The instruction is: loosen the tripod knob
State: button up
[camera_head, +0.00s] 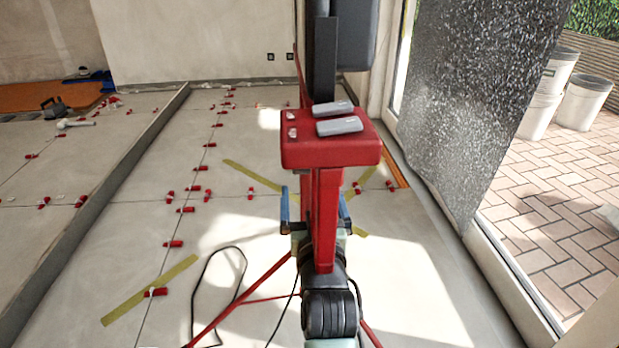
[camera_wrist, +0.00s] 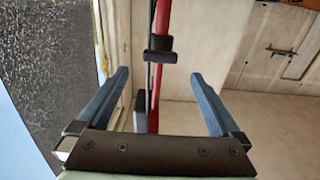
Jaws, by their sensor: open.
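A red tripod stands in front of me; its legs (camera_head: 240,297) spread on the floor in the head view. My open gripper (camera_head: 314,193) has a blue finger on each side of a red upright there. In the wrist view a red pole (camera_wrist: 162,20) with a black collar-like part (camera_wrist: 158,51) shows above and between my gripper's fingers (camera_wrist: 160,76). I cannot tell whether that black part is the knob or only a clamp. Neither finger visibly touches it. My wrist hides the lower part of the tripod in the head view.
A red platform (camera_head: 330,153) with two grey pieces (camera_head: 339,126) on it stands above my gripper. A dark cable (camera_head: 240,255) loops on the tiled floor. Several red levelling clips (camera_head: 173,244) stick up along the joints. A speckled sheet (camera_head: 470,95) hangs at right.

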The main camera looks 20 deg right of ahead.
aim_at(307, 173)
jog(key=b+x, duration=0.3)
jog(key=x, duration=0.5)
jog(key=shift+s, duration=0.1)
jog(key=c, duration=1.3)
jog(key=shift+n, duration=0.3)
jog(key=shift+a+f+n+p, duration=0.1)
jog(key=shift+n+p, duration=2.65)
jog(key=shift+n, duration=1.55)
jog(key=shift+f+n+p, duration=0.1)
jog(key=shift+n+p, duration=2.65)
jog(key=shift+n, duration=1.55)
